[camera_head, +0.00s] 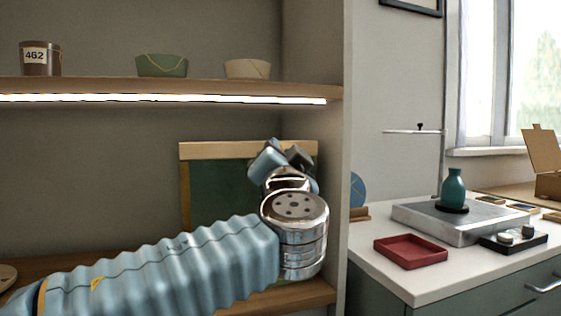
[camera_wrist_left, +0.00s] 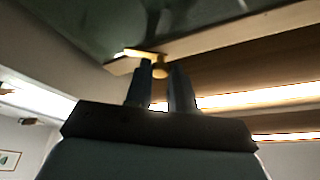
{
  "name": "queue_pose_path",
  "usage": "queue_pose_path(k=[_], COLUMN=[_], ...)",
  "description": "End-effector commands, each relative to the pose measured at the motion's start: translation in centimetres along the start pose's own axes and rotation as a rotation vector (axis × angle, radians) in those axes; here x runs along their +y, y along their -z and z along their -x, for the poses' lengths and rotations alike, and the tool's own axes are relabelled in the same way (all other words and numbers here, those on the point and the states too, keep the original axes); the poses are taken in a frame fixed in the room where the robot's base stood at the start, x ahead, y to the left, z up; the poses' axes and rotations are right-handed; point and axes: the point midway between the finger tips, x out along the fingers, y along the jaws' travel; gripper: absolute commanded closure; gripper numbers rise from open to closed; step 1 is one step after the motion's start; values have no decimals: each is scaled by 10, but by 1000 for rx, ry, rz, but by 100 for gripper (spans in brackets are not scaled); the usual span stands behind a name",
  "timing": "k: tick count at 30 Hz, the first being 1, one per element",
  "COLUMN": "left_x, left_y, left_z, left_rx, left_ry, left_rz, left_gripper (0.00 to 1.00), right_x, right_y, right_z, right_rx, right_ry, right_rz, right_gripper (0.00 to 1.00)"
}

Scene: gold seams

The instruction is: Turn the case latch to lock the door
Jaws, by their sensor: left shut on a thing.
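The case door, a dark green pane in a pale wood frame (camera_head: 225,151), stands on the lower shelf in the head view. The frame (camera_wrist_left: 235,33) also crosses the top of the left wrist view, with the dark pane (camera_wrist_left: 75,22) beside it. The small brass latch (camera_wrist_left: 143,54) shows there at the frame, its arm reaching left in the picture from a rounded end between my fingertips. My left gripper (camera_wrist_left: 160,72) is shut on the latch. In the head view my left gripper (camera_head: 284,160) is at the door's right side, and my wrist hides the latch. My right gripper is out of view.
The upper shelf (camera_head: 180,88) with a light strip is above my left gripper and holds a labelled brown pot (camera_head: 41,59), a green bowl (camera_head: 162,65) and a cream bowl (camera_head: 247,69). A shelf side wall (camera_head: 333,190) stands close right. A red tray (camera_head: 410,251) lies on the counter beyond.

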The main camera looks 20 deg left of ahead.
Motion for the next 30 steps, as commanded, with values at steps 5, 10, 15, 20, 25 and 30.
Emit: queue_pose_path(k=[5, 10, 15, 20, 25, 30], left_x=[-3, -5, -7, -8, -8, -8], left_y=[1, 2, 4, 5, 5, 5], left_z=[-1, -2, -2, -2, -2, -2], left_rx=[-3, -3, -2, -2, -2, -2], left_ry=[-65, -128, -190, -244, -292, -326], left_rz=[-153, -302, -452, -582, -697, -783], left_gripper=[100, 100, 100, 100, 100, 100], right_x=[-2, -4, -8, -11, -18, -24], right_y=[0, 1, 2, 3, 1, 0], right_z=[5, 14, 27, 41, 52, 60], right_rx=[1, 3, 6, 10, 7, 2], right_ry=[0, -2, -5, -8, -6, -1], right_rz=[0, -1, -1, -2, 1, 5], right_gripper=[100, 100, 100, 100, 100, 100])
